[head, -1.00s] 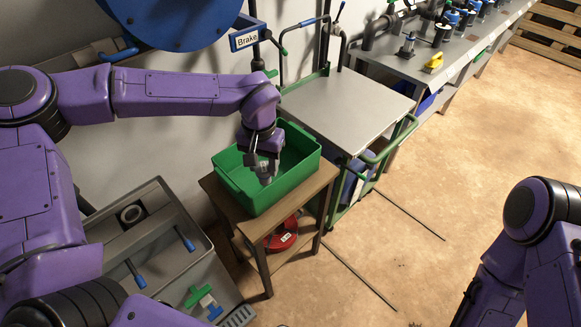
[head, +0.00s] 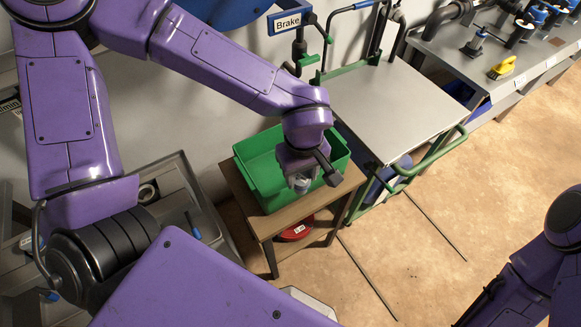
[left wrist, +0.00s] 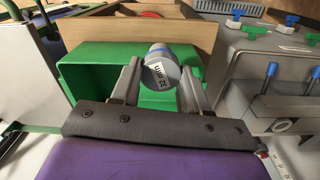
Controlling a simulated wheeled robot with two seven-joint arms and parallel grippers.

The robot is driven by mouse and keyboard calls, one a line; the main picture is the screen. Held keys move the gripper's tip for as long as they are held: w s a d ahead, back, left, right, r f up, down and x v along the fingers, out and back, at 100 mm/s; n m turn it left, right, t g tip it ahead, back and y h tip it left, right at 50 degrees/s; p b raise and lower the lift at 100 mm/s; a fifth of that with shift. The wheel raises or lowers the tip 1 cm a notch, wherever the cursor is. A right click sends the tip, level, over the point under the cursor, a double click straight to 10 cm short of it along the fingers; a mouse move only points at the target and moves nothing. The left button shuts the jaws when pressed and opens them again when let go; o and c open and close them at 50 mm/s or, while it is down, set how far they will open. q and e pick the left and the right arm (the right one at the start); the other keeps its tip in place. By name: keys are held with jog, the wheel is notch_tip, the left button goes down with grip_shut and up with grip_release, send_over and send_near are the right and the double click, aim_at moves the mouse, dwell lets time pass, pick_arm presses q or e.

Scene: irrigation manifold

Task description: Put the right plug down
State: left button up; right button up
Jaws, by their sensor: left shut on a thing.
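My left gripper (head: 301,181) is at the green crate (head: 246,182), over its front right part. In the left wrist view the gripper (left wrist: 161,74) is shut on a grey cylindrical plug (left wrist: 163,72) with a blue end and a white label that seems to read 32 mm. The plug also shows small below the gripper in the head view (head: 302,186). The green crate (left wrist: 92,68) lies behind the plug in the left wrist view. I cannot tell whether the plug touches the crate. My right arm shows at the right edge, but its gripper does not show clearly.
The crate stands on a small wooden table (head: 283,221) with a red coil (head: 297,230) on its lower shelf. A green-framed metal cart (head: 390,105) stands close at its right. A Brake sign (head: 287,22) hangs behind. A bench with a yellow brush (head: 502,68) is farther right.

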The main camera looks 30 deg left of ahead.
pick_arm(q)
jog(key=w+a+f+p, duration=0.1)
jog(key=w+a+f, duration=0.2)
jog(key=w+f, duration=0.1)
jog(key=w+a+f+p, duration=0.1)
jog(key=w+a+f, duration=0.2)
jog(key=f, duration=0.1)
jog(key=w+a+f+p, duration=0.1)
jog(key=w+a+f, duration=0.2)
jog(key=w+f, duration=0.1)
jog(key=shift+w+f+p, duration=0.35)
jog(key=shift+f, duration=0.1)
jog(key=shift+w+f, duration=0.1)
jog(key=shift+f, duration=0.25)
pick_arm(e)
jog(key=r, duration=0.1)
jog(key=w+r, duration=0.1)
jog(key=r, duration=0.1)
jog(key=shift+r, duration=0.25)
jog(key=shift+s, duration=0.1)
pick_arm(q)
jog(key=shift+f, duration=0.15)
jog(key=o, duration=1.2)
jog(key=shift+c, duration=0.2)
pick_arm(e)
jog(key=shift+f, duration=0.1)
